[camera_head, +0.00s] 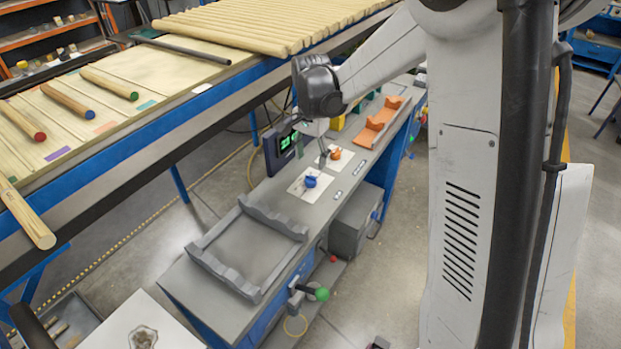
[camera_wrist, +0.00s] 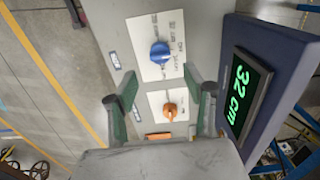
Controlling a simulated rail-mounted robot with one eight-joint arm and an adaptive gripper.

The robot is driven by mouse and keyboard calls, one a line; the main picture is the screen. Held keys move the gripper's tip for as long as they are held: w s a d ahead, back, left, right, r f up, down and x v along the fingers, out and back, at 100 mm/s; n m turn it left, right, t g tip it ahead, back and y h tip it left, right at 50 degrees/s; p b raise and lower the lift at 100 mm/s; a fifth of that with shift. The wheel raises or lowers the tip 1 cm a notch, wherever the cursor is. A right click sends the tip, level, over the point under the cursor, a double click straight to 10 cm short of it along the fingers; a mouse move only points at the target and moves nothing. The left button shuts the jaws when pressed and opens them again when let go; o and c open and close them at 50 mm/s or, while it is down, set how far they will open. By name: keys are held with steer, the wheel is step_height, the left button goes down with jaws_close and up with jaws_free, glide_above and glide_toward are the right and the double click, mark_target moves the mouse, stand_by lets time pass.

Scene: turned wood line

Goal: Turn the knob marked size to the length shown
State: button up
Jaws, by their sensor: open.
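A blue knob (camera_head: 311,181) and an orange knob (camera_head: 335,154) sit on white dial plates on the grey bench top. In the wrist view the blue knob (camera_wrist: 160,53) is farther from my gripper's palm and the orange knob (camera_wrist: 170,110) is nearer. The lettering around them is too small to tell which is marked size. A display (camera_wrist: 245,93) reads 32 cm in green; it also shows in the head view (camera_head: 281,145). My gripper (camera_wrist: 161,84) is open and empty above the plates, its fingers spread wide on either side. It looks apart from both knobs.
A grey notched cradle (camera_head: 246,245) and a lever with a green ball (camera_head: 321,294) are at the bench's near end. A rack of wooden rods (camera_head: 270,22) runs alongside. The display stands close beside my gripper.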

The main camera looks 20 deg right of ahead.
mark_target(311, 176)
step_height(311, 176, down, 8)
steer(key=shift+f+b, duration=0.1)
steer(key=shift+b, duration=0.25)
steer(key=shift+c, duration=0.4)
steer(key=c, duration=1)
steer(key=shift+c, duration=0.2)
steer(key=shift+n, duration=0.4)
steer(key=n+b, duration=0.2)
steer(key=n, duration=0.1)
steer(key=shift+n, duration=0.3)
steer(key=shift+n+b, duration=0.75)
steer(key=shift+n, duration=1.45)
